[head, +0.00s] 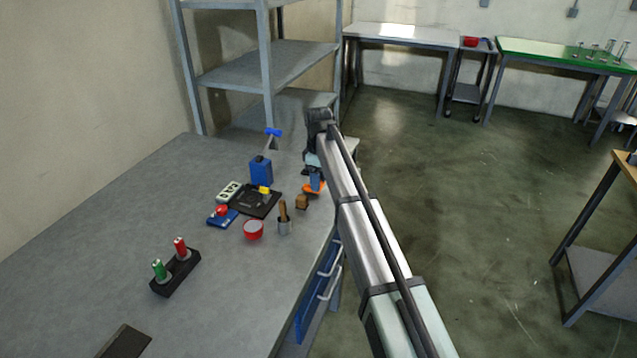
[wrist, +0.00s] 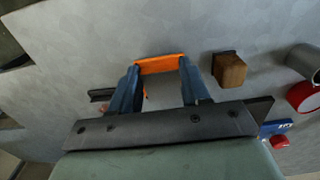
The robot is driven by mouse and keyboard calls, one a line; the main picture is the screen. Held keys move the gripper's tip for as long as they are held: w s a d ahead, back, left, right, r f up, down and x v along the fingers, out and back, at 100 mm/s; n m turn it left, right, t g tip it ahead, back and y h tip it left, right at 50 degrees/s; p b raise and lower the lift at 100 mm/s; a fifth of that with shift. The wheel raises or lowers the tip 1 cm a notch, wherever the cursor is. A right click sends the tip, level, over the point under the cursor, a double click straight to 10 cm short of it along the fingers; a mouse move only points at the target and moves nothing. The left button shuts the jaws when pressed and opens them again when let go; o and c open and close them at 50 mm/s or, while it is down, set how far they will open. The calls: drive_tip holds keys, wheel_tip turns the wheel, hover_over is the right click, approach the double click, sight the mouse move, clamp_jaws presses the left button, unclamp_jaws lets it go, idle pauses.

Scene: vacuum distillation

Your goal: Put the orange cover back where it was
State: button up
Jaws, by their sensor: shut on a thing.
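The orange cover (head: 309,188) is at the right side of the grey table, at my gripper (head: 315,183). In the wrist view the orange cover (wrist: 160,64) spans between the two blue fingertips of my gripper (wrist: 159,70), which are shut on it. It is close to the grey tabletop; I cannot tell whether it touches it. My arm and fingers hide part of it in the head view. A small dark piece (wrist: 101,95) shows left of the fingers in the wrist view, partly hidden.
A brown block (head: 302,202) stands close beside the cover. A black stand (head: 176,273) holds red and green pieces. The table's right edge is near.

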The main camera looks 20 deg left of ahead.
drive_tip(key=shift+f, duration=0.7)
drive_tip(key=shift+f, duration=0.15)
drive_tip(key=o, duration=1.2)
drive_tip(key=shift+o, duration=0.2)
wheel_tip(320, 180, up, 12)
